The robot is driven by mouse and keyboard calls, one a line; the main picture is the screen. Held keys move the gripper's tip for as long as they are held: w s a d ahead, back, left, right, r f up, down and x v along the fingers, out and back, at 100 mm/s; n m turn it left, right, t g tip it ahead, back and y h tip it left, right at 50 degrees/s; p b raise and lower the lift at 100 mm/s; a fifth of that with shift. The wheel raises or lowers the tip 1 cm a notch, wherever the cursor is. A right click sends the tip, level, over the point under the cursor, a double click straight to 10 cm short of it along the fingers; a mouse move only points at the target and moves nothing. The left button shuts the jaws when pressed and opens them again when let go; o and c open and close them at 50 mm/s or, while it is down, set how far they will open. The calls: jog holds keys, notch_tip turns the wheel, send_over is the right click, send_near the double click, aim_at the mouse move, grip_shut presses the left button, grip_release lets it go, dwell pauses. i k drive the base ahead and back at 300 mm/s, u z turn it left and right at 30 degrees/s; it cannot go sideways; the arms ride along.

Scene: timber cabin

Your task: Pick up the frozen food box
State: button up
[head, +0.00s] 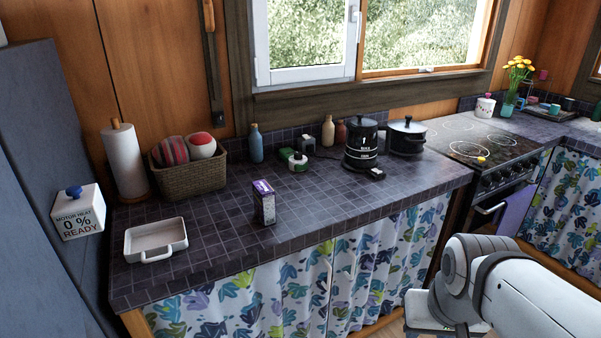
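A small upright carton, purple and white with print too small to read, stands on the dark tiled counter (330,205); it looks like the frozen food box (264,203). It stands clear of the things around it, near the counter's front edge. My pale arm comes in at the lower right, in front of the curtained cabinet and well to the right of the box. The fingers of my gripper do not show, so I cannot see whether it is open or shut. Nothing hides the box.
A white baking dish (156,240) sits left of the box. Behind are a wicker basket (189,175), a paper towel roll (124,160), a blue bottle (256,143), a black cooker (361,145) and a black pot (406,137). A stove (480,145) stands right.

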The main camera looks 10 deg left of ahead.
aim_at(264, 188)
jog(key=u, duration=0.15)
jog(key=i, duration=0.95)
jog(key=u, duration=0.55)
